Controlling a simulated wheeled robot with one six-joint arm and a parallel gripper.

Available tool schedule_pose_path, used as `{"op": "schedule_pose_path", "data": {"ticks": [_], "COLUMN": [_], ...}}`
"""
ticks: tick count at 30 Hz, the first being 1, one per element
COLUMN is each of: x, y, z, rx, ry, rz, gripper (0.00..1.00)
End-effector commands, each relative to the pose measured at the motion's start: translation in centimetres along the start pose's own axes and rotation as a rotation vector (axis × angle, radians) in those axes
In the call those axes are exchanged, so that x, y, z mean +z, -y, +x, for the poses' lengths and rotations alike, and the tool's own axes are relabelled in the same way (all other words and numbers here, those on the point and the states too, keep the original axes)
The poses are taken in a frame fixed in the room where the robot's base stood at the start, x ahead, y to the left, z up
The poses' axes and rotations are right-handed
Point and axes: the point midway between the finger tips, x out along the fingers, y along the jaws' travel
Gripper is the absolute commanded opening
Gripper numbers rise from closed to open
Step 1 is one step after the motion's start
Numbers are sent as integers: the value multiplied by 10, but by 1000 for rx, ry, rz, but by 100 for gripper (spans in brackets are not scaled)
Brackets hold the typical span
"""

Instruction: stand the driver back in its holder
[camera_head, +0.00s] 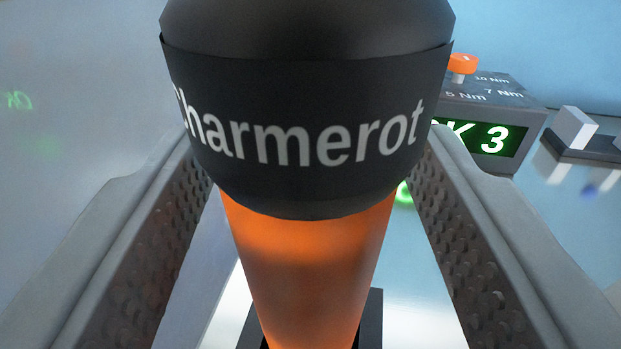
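The driver (305,265) stands large in the middle of the picture. It has a black upper part with a band (300,130) lettered "Charmerot" and an orange body that narrows downward. My gripper (315,165) has one grey finger on each side of it, with dimpled inner pads. The black part covers the fingertips, so contact there is hidden. Dark pieces show behind the driver's lower end at the bottom edge; I cannot tell whether they belong to the holder. The driver's lower end is out of view.
At the upper right is a dark box (490,95) with Nm labels, an orange knob (462,63) and a green display reading "3" beside partly hidden letters. Right of it, a white block (574,127) sits on a dark strip. A pale wall fills the left.

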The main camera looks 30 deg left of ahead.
Motion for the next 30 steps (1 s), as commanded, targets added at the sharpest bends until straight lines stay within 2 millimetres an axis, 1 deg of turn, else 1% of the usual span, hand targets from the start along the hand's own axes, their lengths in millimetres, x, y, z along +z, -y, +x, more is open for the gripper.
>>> {"op": "schedule_pose_path", "data": {"ticks": [5, 8, 11, 18, 24, 30], "x": [-2, -3, -3, -3, -2, -3], "y": [0, 0, -1, -1, -1, 0], "z": [0, -7, -21, -64, -96, -115], "rx": [0, 1, 3, 4, 3, 1], "ry": [0, 0, -1, 0, 0, -1], "rz": [-1, -1, -1, 0, 0, 0], "gripper": [55, 55, 55, 55, 55, 55]}}
